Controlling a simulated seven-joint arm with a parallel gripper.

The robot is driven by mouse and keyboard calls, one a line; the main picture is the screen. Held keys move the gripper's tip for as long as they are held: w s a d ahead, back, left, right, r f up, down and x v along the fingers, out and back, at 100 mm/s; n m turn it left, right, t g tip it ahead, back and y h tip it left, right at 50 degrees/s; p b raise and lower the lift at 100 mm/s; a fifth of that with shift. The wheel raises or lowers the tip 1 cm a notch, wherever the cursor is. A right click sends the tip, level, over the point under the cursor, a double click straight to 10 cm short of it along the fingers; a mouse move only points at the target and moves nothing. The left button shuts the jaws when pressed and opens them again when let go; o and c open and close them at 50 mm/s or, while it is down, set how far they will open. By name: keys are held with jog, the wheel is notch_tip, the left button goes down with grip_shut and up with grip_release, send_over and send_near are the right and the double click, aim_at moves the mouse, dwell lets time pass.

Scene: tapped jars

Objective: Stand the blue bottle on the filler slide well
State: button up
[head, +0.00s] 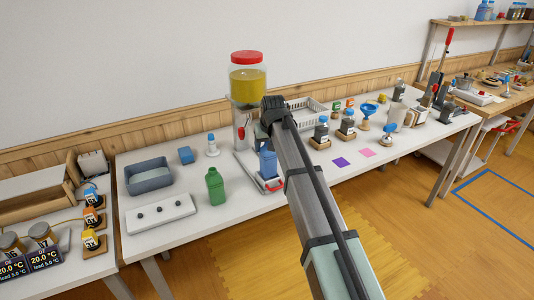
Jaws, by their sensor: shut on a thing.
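The filler (247,90) stands at the back of the white table, with a red lid and yellow contents. Its slide (245,161) reaches forward at its foot, with a red handle (272,186) at the front end. The blue bottle (268,163) is upright over the front part of the slide. My gripper (267,147) is shut on its upper part, mostly hidden by my arm. I cannot tell whether the bottle's base touches the slide, and the well is hidden.
A green bottle (215,186), a blue-grey tub (149,176) and a white block with black knobs (160,213) stand to the left. Dark jars (321,130), a blue funnel (369,110) and a white basket (308,112) are to the right. Purple (340,162) and pink patches lie on the front table.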

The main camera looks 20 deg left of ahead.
jog(key=shift+f, duration=1.75)
jog(key=o, duration=1.5)
jog(key=v, duration=1.2)
jog(key=shift+r, duration=0.25)
jog(key=shift+w, duration=0.1)
